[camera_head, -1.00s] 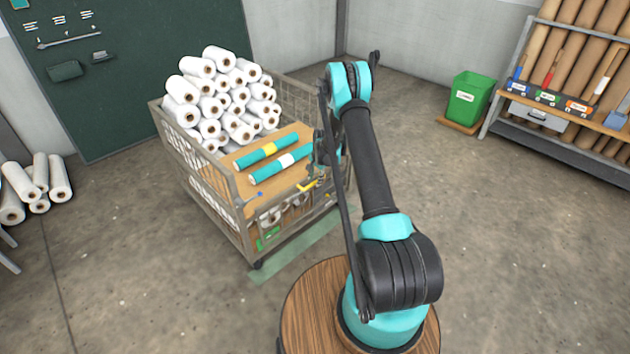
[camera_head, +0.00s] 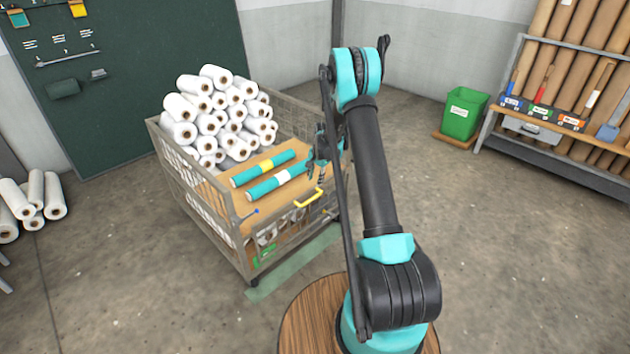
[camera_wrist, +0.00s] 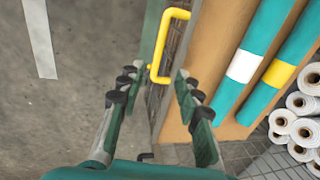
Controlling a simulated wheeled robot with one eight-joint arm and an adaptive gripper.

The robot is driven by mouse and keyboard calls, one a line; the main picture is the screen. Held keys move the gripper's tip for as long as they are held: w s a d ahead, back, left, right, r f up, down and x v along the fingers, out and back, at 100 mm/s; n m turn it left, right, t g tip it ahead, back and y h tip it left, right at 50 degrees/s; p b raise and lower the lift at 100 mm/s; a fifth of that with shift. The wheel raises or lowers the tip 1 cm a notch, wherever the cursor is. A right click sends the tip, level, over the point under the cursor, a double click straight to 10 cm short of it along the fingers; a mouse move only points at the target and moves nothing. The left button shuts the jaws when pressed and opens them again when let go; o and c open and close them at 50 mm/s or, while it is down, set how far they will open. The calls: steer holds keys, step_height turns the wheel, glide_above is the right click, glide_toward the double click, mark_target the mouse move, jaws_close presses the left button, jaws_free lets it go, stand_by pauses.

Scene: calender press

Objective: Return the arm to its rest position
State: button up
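My gripper (camera_wrist: 155,85) is open and empty in the wrist view, its two fingers spread apart. Below them, the yellow handle (camera_wrist: 168,46) on the cart's edge shows between and beyond the fingertips without contact. In the head view my gripper (camera_head: 322,168) hangs over the near right corner of the wire cart (camera_head: 212,215), partly hidden by my arm. My arm is raised and bent, reaching from the round wooden top toward the cart. The yellow handle (camera_head: 309,198) is just below and left of the gripper.
Two teal rolls (camera_head: 268,172) lie on the cart's brown board, beside a pile of white rolls (camera_head: 215,112). A green bin (camera_head: 463,113) and a shelf with brown rolls (camera_head: 570,60) stand at the right. The floor between them and the cart is clear.

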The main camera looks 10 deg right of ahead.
steer(key=shift+r, duration=0.1)
steer(key=s+d+r+n+t, duration=0.1)
steer(key=s+r+n, duration=0.4)
steer(key=s+r, duration=1.4)
steer(key=s+d+n+t+h, duration=0.1)
steer(key=s+n, duration=0.4)
steer(key=s, duration=2)
steer(key=shift+s+d+r+n, duration=0.25)
steer(key=shift+d+r+n, duration=0.05)
